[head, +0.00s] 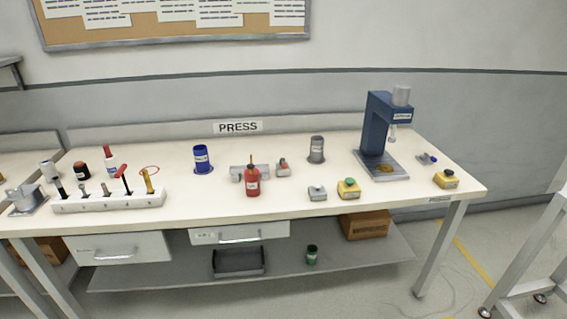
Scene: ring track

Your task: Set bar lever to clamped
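I cannot tell for sure which thing is the bar lever. A small grey fixture with a red part (283,167) stands on the bench beside a flat grey block (236,173); it may be a clamp, but it is too small to tell how its lever stands. A small grey-and-blue part (427,159) lies right of the blue press (375,125), also too small to make out. A red bottle (252,184) stands in front of the grey block and hides part of it. Neither of my grippers is in view.
The white bench (240,206) carries a tool rack (110,202) at left, a blue container (201,157), a grey cylinder (317,149), a green-button box (348,188), a black-button box (446,179) and a small grey box (317,193). A metal frame (530,255) stands at right.

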